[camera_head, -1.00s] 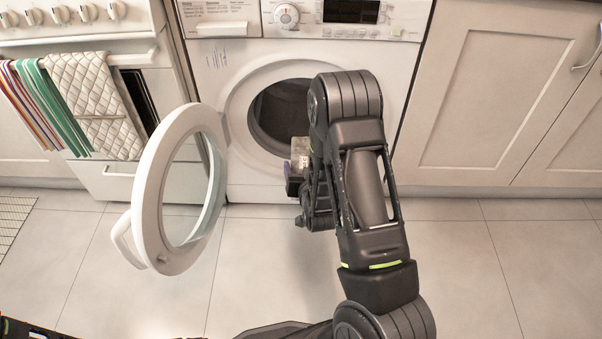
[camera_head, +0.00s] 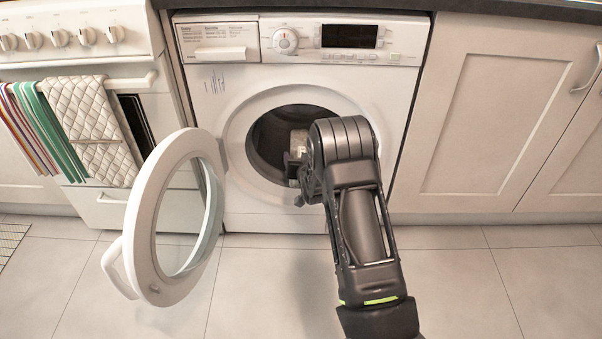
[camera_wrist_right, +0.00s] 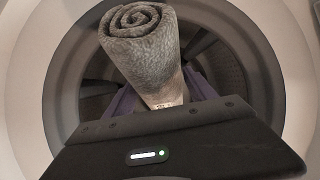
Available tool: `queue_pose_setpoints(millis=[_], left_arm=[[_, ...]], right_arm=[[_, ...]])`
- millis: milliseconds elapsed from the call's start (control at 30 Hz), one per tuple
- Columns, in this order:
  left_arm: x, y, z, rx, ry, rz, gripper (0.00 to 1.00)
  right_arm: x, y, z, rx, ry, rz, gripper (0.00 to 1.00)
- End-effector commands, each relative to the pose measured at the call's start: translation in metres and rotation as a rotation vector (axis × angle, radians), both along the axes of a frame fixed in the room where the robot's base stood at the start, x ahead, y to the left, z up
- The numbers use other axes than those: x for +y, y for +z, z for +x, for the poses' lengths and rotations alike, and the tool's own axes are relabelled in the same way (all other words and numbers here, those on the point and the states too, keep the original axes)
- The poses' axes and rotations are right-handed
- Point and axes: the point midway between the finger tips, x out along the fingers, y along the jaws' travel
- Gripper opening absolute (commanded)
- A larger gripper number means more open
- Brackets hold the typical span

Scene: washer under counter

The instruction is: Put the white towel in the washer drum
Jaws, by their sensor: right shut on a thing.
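The rolled white towel (camera_wrist_right: 143,45) looks grey in the shade and shows as a spiral roll in the right wrist view. My right gripper (camera_wrist_right: 160,97) is shut on its lower end, with purple fingers at its sides. In the head view the towel (camera_head: 298,141) is at the mouth of the dark washer drum (camera_head: 267,140), partly hidden by my right wrist. In the wrist view the drum's inner wall surrounds the towel; how deep it reaches is hard to tell. The white washer (camera_head: 270,222) has its round door open. My left gripper is out of view.
The open washer door (camera_head: 146,218) stands out to the left of the opening. A stove (camera_head: 100,205) with striped and quilted cloths (camera_head: 93,115) is further left. Closed cabinets (camera_head: 490,130) are at the right. The tiled floor (camera_head: 270,290) in front is clear.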

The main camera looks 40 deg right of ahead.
Motion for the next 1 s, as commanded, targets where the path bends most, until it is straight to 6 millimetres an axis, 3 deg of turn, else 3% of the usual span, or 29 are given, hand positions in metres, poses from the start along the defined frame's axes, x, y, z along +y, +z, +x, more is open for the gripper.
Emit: queue_pose_setpoints(millis=[33,567,800,1000], left_arm=[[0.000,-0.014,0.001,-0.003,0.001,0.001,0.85],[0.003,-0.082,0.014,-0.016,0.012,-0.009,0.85],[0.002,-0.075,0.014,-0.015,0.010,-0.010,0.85],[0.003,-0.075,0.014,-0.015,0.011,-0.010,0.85]], right_arm=[[-0.004,-0.007,0.008,-0.005,0.000,-0.003,0.12],[-0.038,-0.023,0.086,-0.005,0.000,-0.003,0.12],[-0.053,-0.022,0.118,-0.003,-0.001,-0.001,0.12],[-0.060,-0.024,0.135,-0.003,0.000,-0.001,0.12]])
